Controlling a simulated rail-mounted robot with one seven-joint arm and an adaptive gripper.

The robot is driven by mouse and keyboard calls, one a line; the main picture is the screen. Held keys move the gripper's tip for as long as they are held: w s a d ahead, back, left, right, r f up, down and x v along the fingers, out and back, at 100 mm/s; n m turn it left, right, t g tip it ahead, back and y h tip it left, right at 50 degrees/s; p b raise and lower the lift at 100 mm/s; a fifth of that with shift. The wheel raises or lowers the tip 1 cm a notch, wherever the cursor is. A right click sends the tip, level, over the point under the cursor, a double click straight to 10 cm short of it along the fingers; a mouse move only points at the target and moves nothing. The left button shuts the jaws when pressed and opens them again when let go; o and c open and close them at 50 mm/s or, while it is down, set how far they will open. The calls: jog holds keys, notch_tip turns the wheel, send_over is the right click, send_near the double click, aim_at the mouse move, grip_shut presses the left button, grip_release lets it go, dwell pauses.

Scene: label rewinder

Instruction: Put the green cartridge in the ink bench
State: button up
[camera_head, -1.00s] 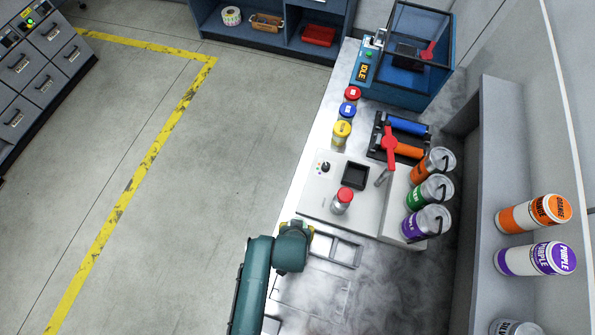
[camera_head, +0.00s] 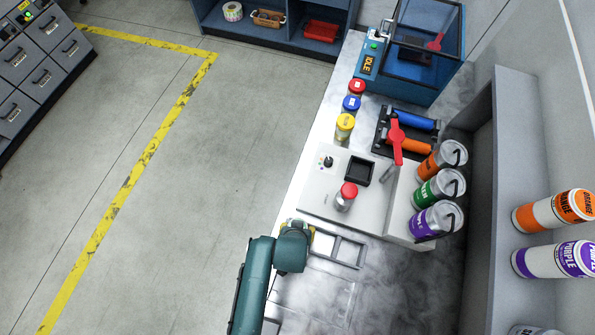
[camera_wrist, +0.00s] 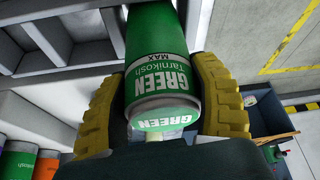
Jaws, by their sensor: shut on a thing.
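In the head view my wrist (camera_head: 293,248) is over the near end of the work surface, and the held cartridge is hidden. The pale bench (camera_head: 322,190) stands just beyond it, with a square dark recess and a red-capped jar (camera_head: 346,196). An orange can (camera_head: 441,160), a green can (camera_head: 438,189) and a purple can (camera_head: 437,220) lie tilted at its right.
A grey frame (camera_head: 345,247) lies beside my wrist. Small capped jars (camera_head: 345,127), a roller unit with a red handle (camera_head: 396,138) and a blue machine (camera_head: 421,60) stand farther back. A shelf (camera_head: 512,190) with more cans rises at right. The floor at left is clear.

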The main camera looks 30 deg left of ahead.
jog(key=shift+f, duration=0.25)
jog(key=o, duration=1.3)
jog(key=shift+c, duration=0.2)
jog(key=shift+o, duration=0.3)
jog(key=v, duration=1.2)
jog(key=shift+w, duration=0.1)
